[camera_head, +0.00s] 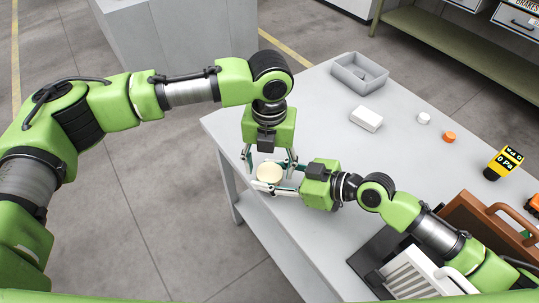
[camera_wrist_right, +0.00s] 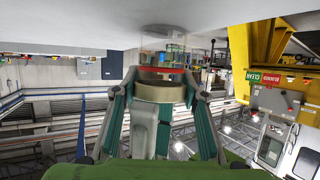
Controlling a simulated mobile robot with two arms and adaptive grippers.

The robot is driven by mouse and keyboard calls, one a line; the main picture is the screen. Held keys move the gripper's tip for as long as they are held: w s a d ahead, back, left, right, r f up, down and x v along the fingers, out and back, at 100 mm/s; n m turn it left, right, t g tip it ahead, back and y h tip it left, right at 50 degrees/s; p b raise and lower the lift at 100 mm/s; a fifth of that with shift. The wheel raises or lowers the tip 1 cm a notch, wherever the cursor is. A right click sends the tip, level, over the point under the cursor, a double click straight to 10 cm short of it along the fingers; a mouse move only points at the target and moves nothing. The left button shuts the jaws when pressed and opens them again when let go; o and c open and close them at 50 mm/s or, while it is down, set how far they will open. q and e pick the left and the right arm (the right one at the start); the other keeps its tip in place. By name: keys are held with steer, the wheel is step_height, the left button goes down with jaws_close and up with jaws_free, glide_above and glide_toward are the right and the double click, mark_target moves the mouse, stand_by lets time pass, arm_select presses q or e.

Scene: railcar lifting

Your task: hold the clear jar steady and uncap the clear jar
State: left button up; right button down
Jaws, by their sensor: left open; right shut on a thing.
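The clear jar stands near the table's left edge; its cream lid (camera_head: 269,172) faces up and is on it. In the right wrist view, which is upside down, the clear jar body (camera_wrist_right: 165,58) shows with the tan lid (camera_wrist_right: 160,91) below it in the picture. My right gripper (camera_head: 278,186) comes in from the right and is shut on the clear jar, one finger on each side (camera_wrist_right: 160,88). My left gripper (camera_head: 269,158) points down over the lid, open, its fingers apart on either side. Whether they touch the lid cannot be told.
A grey bin (camera_head: 360,74), a white box (camera_head: 366,119), a white cap (camera_head: 423,118) and an orange cap (camera_head: 449,137) are on the table (camera_head: 320,115). The table between bin and jar is clear.

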arm_select(q)
steer(key=shift+f, duration=0.5)
steer(key=c, duration=1.2)
steer(key=o, duration=1.3)
steer(key=shift+r, duration=0.2)
step_height(320, 180, up, 8)
steer(key=shift+f, duration=0.25)
steer(key=shift+c, duration=0.5)
steer(key=shift+f, duration=3.95)
